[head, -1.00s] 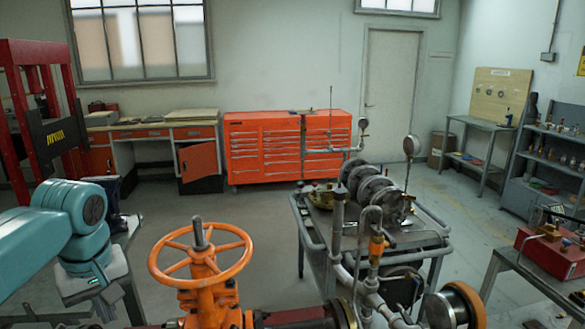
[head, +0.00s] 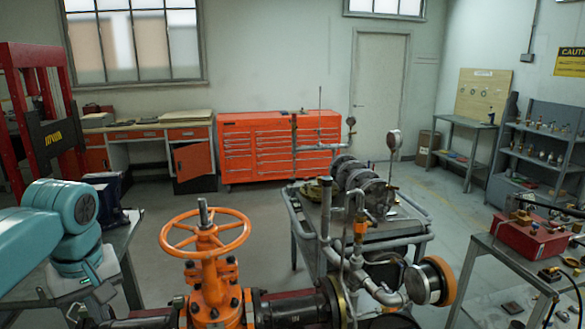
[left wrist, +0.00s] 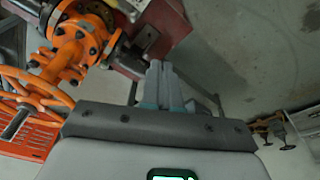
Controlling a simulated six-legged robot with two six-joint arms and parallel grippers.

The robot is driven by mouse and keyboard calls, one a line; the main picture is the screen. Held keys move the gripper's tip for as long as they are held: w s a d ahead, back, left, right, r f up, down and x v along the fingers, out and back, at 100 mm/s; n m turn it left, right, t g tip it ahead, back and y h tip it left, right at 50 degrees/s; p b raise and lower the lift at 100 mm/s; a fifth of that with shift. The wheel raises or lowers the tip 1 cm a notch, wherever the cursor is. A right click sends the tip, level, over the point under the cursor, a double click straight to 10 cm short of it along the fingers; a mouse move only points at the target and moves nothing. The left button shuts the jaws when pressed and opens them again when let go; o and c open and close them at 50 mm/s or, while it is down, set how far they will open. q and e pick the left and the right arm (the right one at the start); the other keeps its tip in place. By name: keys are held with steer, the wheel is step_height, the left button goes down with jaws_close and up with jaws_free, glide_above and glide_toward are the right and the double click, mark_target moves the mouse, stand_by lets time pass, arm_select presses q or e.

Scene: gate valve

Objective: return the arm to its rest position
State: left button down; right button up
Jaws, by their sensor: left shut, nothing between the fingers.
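The orange gate valve (head: 212,290) stands at the lower middle of the head view, with its spoked handwheel (head: 240,240) on an upright stem. My teal left arm comes in from the left edge. My left gripper (head: 78,312) hangs low, left of the valve and apart from it; its fingers are small and hard to make out there. In the left wrist view the gripper's fingers (left wrist: 160,85) are shut together and empty. The valve body (left wrist: 88,28) and handwheel (left wrist: 60,92) lie left of the fingers in that view. My right gripper is out of view.
A red press frame (head: 35,65) and a grey table (head: 125,240) stand at the left, near my arm. A pipe cart (head: 420,238) is right of the valve. A workbench (head: 480,250) is at the right. Open floor lies before the red tool cabinet (head: 265,150).

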arm_select(q)
steer(key=w+d+f+m+h, duration=0.15)
steer(key=d+f, duration=0.35)
steer(key=f, duration=0.7)
steer(key=w+d+f+m+h, duration=0.1)
steer(key=w+d+f+m, duration=0.3)
steer(key=f, duration=0.9)
steer(key=s+d+f+g+h, duration=0.1)
steer(key=s+d+f, duration=0.45)
steer(key=f, duration=0.25)
steer(key=s+d+f+h, duration=0.1)
steer(key=s+d+f, duration=0.3)
steer(key=s+f, duration=0.25)
steer(key=s+d+f+m, duration=0.1)
steer(key=s+d+f, duration=0.2)
steer(key=s+f, duration=0.3)
steer(key=s, duration=0.4)
steer(key=shift+s+f+h+b, duration=0.3)
steer(key=shift+s+h+b, duration=0.05)
steer(key=shift+m, duration=0.25)
steer(key=shift+d, duration=0.1)
